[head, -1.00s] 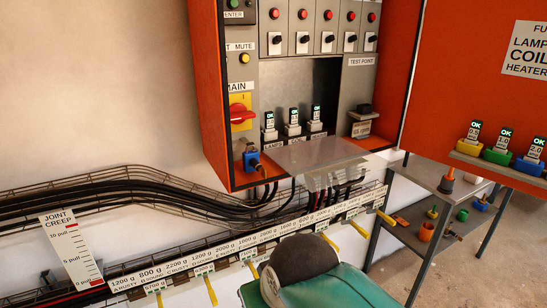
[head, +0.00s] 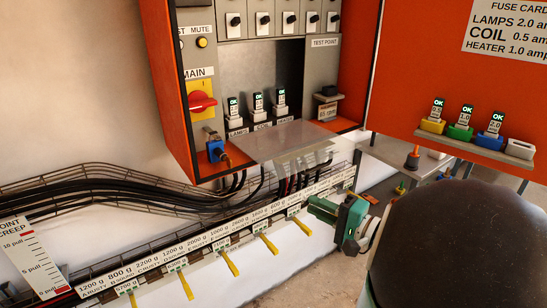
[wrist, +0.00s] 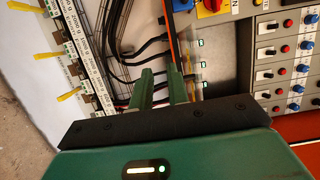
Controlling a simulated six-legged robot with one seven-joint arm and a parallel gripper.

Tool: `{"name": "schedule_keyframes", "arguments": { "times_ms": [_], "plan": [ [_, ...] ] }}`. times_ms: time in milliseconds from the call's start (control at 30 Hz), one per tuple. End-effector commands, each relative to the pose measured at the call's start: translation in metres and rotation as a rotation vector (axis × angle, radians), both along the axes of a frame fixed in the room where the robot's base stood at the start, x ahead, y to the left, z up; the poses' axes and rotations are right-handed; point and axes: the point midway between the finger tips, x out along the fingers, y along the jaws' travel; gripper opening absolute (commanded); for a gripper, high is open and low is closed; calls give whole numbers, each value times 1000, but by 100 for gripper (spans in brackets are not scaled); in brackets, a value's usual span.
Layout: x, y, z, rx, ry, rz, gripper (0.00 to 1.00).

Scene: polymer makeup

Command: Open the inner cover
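The inner cover seems to be the clear, greyish panel (head: 288,141) at the cabinet's bottom opening. In the head view it sticks outward, nearly flat, below three fuse holders (head: 258,108) marked OK. The recess above it stands uncovered. My green gripper (head: 318,206) is in front of the cabinet, below and right of the panel, apart from it. In the wrist view the two fingers (wrist: 161,77) have a narrow gap between them and hold nothing. The cables and cabinet edge lie beyond the fingertips. The panel is hard to make out there.
Black cables (head: 110,187) run in a wire tray below the cabinet. A labelled rail (head: 185,245) with yellow levers slopes along the wall. The open orange door (head: 430,75) carries a shelf of coloured fuses (head: 460,130). A grey table (head: 395,155) stands behind my arm.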

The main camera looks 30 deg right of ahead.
Motion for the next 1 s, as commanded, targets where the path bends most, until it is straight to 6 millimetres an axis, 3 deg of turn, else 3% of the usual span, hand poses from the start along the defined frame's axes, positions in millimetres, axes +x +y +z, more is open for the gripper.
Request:
{"name": "schedule_keyframes", "arguments": {
  "times_ms": [33, 100, 233, 467, 1000],
  "plan": [
    [-10, -30, -1, 14, -47, -97, 17],
    [-21, -58, 0, 15, -101, -195, 17],
    [-32, -83, 2, 9, -150, -285, 17],
    [-11, -82, 6, 6, -154, -286, 17],
    [90, -79, 21, 8, -153, -285, 17]
  ]
}}
